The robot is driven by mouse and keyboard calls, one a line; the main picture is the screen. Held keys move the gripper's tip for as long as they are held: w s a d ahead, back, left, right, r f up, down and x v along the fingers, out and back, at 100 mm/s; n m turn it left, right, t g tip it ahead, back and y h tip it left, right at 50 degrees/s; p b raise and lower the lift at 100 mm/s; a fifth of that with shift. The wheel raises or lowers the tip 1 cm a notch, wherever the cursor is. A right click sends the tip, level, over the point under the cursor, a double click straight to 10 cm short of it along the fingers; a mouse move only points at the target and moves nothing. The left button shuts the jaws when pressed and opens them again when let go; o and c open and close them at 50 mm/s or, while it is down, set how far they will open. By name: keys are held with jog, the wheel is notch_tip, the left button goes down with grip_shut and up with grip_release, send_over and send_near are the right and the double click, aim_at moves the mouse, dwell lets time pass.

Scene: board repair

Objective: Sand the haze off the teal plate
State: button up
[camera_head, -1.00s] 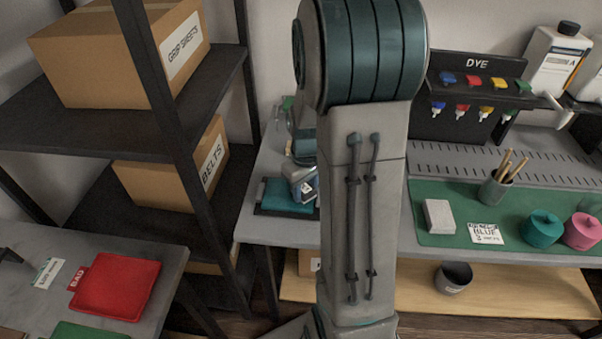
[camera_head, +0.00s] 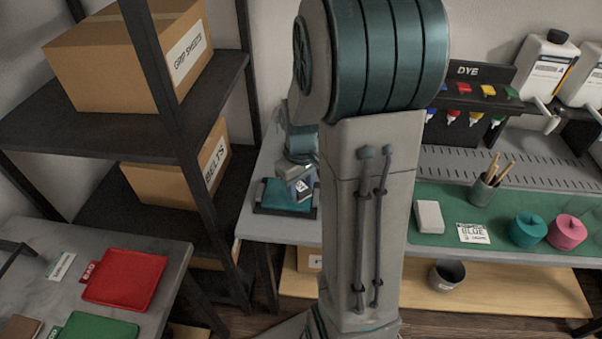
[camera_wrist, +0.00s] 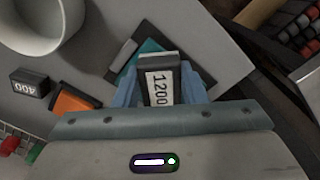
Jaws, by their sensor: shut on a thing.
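The teal plate (camera_head: 286,196) lies in a dark holder on the grey table left of my arm. In the wrist view the plate (camera_wrist: 149,47) shows partly, just beyond the gripper. My gripper (camera_wrist: 160,88) is shut on a dark block with a white label reading 1200 (camera_wrist: 161,84). In the head view the gripper (camera_head: 298,178) and block are over the plate's upper right. I cannot tell whether the block touches the plate. Haze on the plate cannot be made out.
In the wrist view, a block marked 400 (camera_wrist: 29,84), an orange block (camera_wrist: 74,104) and a white round vessel (camera_wrist: 46,22) stand left of the gripper. A shelf post (camera_head: 171,130) rises left of the table. A green mat (camera_head: 440,230) lies on the right bench.

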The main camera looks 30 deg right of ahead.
jog(key=shift+r+p, duration=0.7)
jog(key=shift+r, duration=0.5)
jog(key=shift+f, duration=0.15)
